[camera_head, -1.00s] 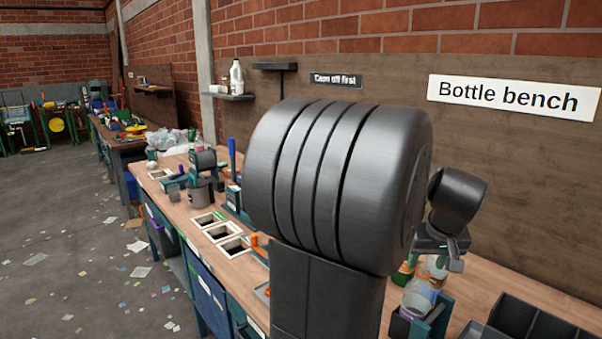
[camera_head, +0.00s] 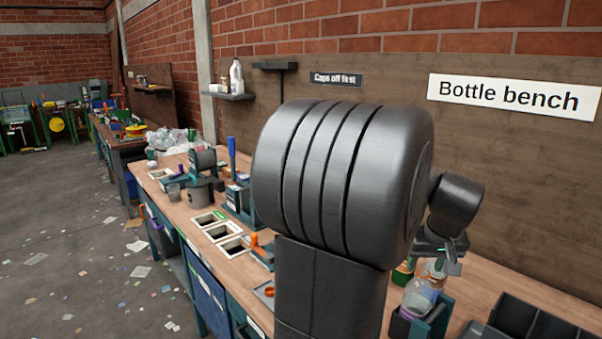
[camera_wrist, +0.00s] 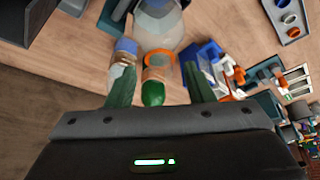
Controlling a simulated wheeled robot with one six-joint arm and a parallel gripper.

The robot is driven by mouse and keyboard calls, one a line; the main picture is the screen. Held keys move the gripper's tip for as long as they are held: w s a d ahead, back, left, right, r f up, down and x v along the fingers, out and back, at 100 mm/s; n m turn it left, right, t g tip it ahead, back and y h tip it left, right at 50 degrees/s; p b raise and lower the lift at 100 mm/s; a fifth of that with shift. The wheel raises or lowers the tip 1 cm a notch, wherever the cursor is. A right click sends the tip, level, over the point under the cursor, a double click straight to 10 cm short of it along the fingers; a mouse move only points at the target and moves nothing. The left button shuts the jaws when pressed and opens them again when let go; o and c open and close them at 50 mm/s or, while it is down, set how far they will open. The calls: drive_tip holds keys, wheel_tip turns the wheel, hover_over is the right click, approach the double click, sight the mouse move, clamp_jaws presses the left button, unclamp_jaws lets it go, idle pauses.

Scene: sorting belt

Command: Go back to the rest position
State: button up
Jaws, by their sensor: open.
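My gripper (camera_wrist: 162,70) is open in the wrist view, with one dark green finger on each side. I see nothing gripped. In the head view my gripper (camera_head: 446,262) hangs over the bench at the right, just above clear bottles (camera_head: 425,284) in a teal holder (camera_head: 436,322). My own arm hides the middle of the bench.
The wooden bench (camera_head: 205,275) runs to the back left, with square openings (camera_head: 220,232) and a grey machine (camera_head: 203,180). Dark bins (camera_head: 545,330) stand at the right front. A shelf with a white jug (camera_head: 236,75) is on the wall. The floor (camera_head: 70,230) at left has only scattered scraps.

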drive_tip(key=v, duration=1.3)
drive_tip(key=x, duration=1.3)
drive_tip(key=shift+f, duration=0.35)
drive_tip(key=shift+w+r+p, duration=0.25)
drive_tip(key=shift+r+p, duration=0.1)
drive_tip(key=shift+p, duration=0.15)
wheel_tip(320, 180, up, 18)
drive_tip(key=p, duration=1.2)
drive_tip(key=shift+f+p, duration=0.2)
drive_tip(key=shift+p, duration=0.1)
drive_tip(key=shift+s, duration=0.1)
